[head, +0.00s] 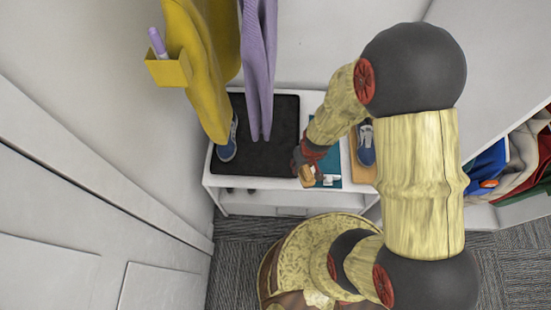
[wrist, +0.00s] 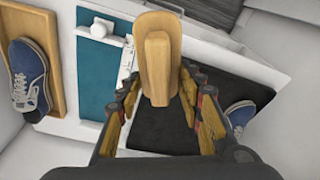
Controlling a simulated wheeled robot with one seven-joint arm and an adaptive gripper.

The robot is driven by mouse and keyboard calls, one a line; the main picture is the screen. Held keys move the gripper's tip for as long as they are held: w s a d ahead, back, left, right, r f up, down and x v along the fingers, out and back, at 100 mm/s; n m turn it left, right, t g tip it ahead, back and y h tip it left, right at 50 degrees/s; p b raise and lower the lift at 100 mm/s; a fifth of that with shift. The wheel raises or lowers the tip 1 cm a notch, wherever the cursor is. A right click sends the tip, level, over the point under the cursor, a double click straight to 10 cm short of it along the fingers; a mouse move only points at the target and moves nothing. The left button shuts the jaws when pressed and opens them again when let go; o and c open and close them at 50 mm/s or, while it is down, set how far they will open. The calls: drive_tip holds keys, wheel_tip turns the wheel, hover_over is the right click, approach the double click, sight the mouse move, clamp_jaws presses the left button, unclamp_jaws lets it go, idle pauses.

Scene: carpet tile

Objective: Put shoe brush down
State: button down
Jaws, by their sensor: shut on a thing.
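My gripper (head: 304,165) is shut on the wooden shoe brush (wrist: 157,58), a tan block with a raised grip, gripped between the two fingers (wrist: 162,112) in the wrist view. In the head view the brush (head: 307,176) shows only as a small tan piece at the fingertips. It is over the front of the white bench, between the black mat (head: 272,130) and the teal mat (head: 330,160). I cannot tell whether the brush touches the bench. The brush's underside is hidden.
Blue shoes stand on the black mat (head: 228,140) and on the wooden tray (wrist: 30,75) across the bench. Yellow (head: 200,60) and purple (head: 259,70) cloths hang above the black mat, with a yellow pocket (head: 168,72).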

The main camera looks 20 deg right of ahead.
drive_tip(key=shift+w+d+r, duration=0.1)
drive_tip(key=shift+w+d, duration=0.15)
drive_tip(key=shift+w+f, duration=0.25)
drive_tip(key=shift+w, duration=0.2)
drive_tip(key=w+f+b, duration=0.1)
drive_tip(key=w+f, duration=0.2)
drive_tip(key=w, duration=0.1)
drive_tip(key=w+a+f+b, duration=0.1)
drive_tip(key=w+f, duration=0.2)
drive_tip(key=w, duration=0.1)
drive_tip(key=w+f+b, duration=0.1)
drive_tip(key=w+f, duration=0.2)
drive_tip(key=w, duration=0.1)
drive_tip(key=shift+w+a, duration=0.15)
drive_tip(key=shift+w, duration=0.1)
drive_tip(key=shift+w+f+b, duration=0.15)
drive_tip(key=shift+f+b, duration=0.05)
drive_tip(key=shift+b, duration=0.15)
drive_tip(key=shift+w+f+b, duration=0.15)
drive_tip(key=shift+f+b, duration=0.65)
drive_tip(key=shift+f, duration=0.8)
drive_tip(key=shift+f, duration=0.1)
drive_tip(key=c, duration=1.2)
unclamp_jaws()
